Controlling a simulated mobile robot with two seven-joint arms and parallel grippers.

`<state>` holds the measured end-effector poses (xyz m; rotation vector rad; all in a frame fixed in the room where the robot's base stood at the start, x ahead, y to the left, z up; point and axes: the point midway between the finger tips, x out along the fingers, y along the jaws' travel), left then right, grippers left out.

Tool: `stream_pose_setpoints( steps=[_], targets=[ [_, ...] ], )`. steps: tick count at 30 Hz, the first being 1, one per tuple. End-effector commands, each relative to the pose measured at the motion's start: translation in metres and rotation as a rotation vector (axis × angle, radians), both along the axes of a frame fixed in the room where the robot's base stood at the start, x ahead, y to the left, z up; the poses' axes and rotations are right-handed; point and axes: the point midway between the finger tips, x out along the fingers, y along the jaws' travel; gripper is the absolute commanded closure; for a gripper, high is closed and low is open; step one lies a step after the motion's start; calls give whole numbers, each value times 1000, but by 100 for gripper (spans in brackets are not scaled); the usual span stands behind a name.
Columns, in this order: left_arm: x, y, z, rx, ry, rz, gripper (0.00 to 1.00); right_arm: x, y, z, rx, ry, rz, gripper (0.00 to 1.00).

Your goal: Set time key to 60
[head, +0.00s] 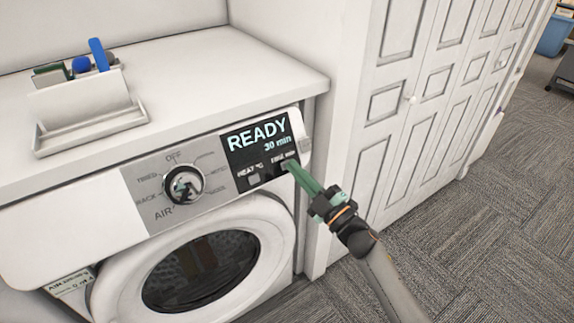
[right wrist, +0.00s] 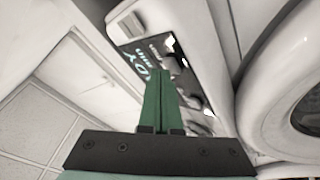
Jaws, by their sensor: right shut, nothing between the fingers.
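The dryer's dark display panel (head: 262,148) reads "READY" and "30 min" in the head view. Below the text are a heat key (head: 253,178) and a time key (head: 287,164), the latter partly hidden by my fingertips. My right gripper (head: 293,166) is shut and empty, its green fingers pointing at the time key from the lower right. I cannot tell whether the tips touch it. In the right wrist view the shut fingers (right wrist: 160,75) reach over the display (right wrist: 150,65). My left gripper is not in view.
A round dial (head: 184,186) sits left of the display, above the dryer door (head: 200,270). A white holder (head: 85,110) with blue-handled items stands on the counter (head: 210,75). White panelled doors (head: 425,100) stand to the right, with open carpet (head: 450,230) in front.

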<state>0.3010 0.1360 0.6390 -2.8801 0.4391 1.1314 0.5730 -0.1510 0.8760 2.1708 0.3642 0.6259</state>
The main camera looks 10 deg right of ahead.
Motion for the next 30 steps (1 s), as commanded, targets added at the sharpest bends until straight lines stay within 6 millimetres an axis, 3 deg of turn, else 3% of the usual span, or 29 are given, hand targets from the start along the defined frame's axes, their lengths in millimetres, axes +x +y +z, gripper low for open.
stream_pose_setpoints(
  steps=[22, 30],
  targets=[
    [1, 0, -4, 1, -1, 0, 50, 5, 2, -3, -1, 1, 0, 100],
    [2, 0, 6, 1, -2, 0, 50, -4, -1, 3, -1, 2, -1, 100]
  ],
)
